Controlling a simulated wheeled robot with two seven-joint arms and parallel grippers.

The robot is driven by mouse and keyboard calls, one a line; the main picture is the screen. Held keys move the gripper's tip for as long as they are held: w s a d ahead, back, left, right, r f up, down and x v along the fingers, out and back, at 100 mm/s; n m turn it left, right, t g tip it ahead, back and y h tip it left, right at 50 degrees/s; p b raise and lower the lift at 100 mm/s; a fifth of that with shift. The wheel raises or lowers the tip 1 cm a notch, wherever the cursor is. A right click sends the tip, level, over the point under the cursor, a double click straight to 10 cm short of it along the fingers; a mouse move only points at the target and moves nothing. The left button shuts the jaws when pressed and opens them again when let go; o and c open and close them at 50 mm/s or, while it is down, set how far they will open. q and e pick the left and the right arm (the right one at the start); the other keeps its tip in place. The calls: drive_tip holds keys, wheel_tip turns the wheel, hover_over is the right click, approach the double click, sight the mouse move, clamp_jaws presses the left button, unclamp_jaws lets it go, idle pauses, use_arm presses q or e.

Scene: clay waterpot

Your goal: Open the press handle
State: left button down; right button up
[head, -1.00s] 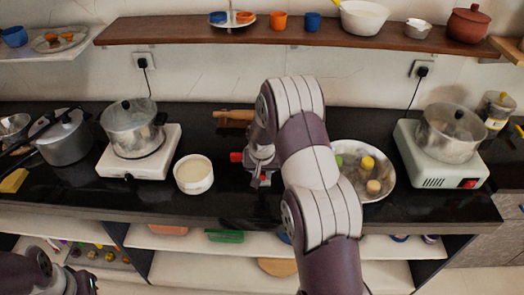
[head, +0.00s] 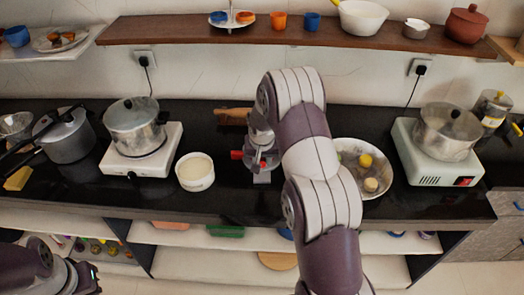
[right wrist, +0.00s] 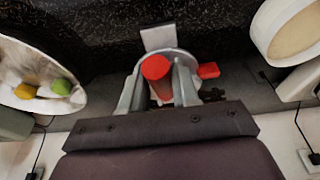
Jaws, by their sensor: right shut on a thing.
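The press (head: 264,160) stands on the black counter left of my right arm, grey metal with red parts. In the right wrist view a thick red handle end (right wrist: 156,67) lies between the two fingers of my right gripper (right wrist: 156,82), which is shut on it. A smaller red knob (right wrist: 208,70) sticks out at the side; it shows in the head view (head: 236,155). My right arm hides part of the press in the head view. My left gripper (head: 86,278) is low at the bottom left, away from the press; its fingers are unclear.
A white bowl (head: 195,172) stands just left of the press, and a wide bowl with yellow pieces (head: 376,192) to the right. Pots on white burners (head: 133,120) (head: 448,130) stand further out. A wooden shelf (head: 220,36) runs above; the counter's front edge is near.

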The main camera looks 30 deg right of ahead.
drive_tip(key=shift+w+d+r+p, duration=0.1)
drive_tip(key=shift+w+r+p, duration=0.1)
drive_tip(key=shift+r+p, duration=0.2)
drive_tip(key=shift+w+d+r+p, duration=0.1)
drive_tip(key=shift+w+r+p, duration=0.15)
drive_tip(key=shift+r, duration=0.25)
drive_tip(key=shift+w+d+r+p, duration=0.25)
drive_tip(key=shift+w+r+p, duration=0.2)
drive_tip(key=shift+r, duration=0.2)
drive_tip(key=shift+w+d+r+p, duration=0.2)
drive_tip(key=shift+w+r+p, duration=0.15)
drive_tip(key=shift+r+p, duration=0.3)
drive_tip(key=shift+w+d+r+p, duration=0.4)
drive_tip(key=shift+w+r, duration=0.25)
drive_tip(key=shift+r, duration=0.1)
drive_tip(key=shift+c, duration=0.2)
